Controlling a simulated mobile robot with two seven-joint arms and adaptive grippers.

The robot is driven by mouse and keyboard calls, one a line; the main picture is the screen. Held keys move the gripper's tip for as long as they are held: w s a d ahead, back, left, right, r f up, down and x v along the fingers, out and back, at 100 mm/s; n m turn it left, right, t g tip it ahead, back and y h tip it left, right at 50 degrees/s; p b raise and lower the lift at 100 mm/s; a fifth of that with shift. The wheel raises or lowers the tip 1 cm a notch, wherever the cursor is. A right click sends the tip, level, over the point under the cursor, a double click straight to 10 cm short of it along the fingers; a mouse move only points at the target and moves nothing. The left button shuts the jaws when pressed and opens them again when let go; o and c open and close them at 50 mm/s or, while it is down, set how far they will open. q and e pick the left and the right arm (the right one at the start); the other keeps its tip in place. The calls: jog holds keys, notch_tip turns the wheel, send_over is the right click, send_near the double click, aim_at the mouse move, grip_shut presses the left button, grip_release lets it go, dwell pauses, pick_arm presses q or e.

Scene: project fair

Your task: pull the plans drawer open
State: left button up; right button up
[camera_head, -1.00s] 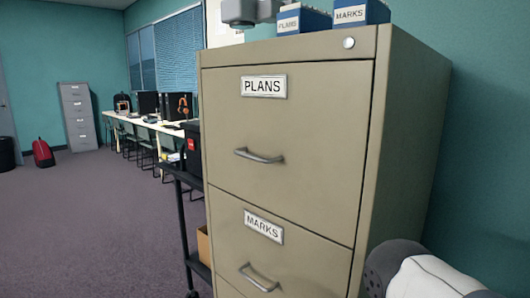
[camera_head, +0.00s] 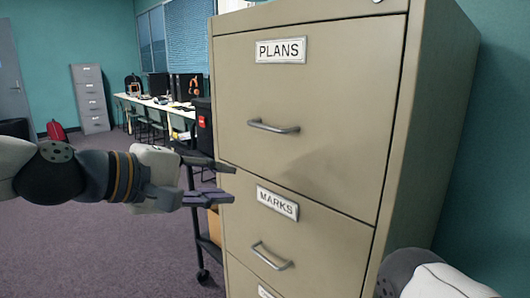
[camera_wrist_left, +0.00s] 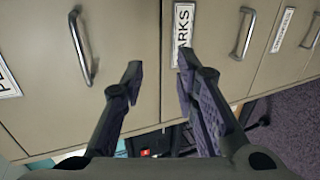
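The plans drawer (camera_head: 330,160) is the upper drawer of a beige filing cabinet, under a PLANS label (camera_head: 281,50). It looks shut, flush with the cabinet front. Its grey bar handle (camera_head: 273,126) is free; it also shows at the left of the left wrist view (camera_wrist_left: 80,48). My left gripper (camera_head: 228,182) is open and empty, left of and below that handle, near the cabinet's left edge. In the left wrist view its fingers (camera_wrist_left: 158,75) are spread, with the MARKS label beyond them. My right gripper is out of view.
The marks drawer (camera_head: 325,245) with its handle (camera_head: 272,257) is below. A black cart (camera_head: 203,245) stands left of the cabinet. A long table (camera_head: 160,105) with computers and chairs lies behind. The carpet at left is open; a wall stands at right.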

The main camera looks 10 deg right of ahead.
pick_arm(q)
jog(key=t+h, duration=0.1)
jog(key=h, duration=0.1)
send_near(263, 127)
jog(key=x, duration=1)
jog(key=shift+w+d+b, duration=0.1)
jog(key=shift+d+b, duration=0.2)
jog(key=shift+b, duration=0.1)
grip_shut()
jog(key=shift+a, duration=0.1)
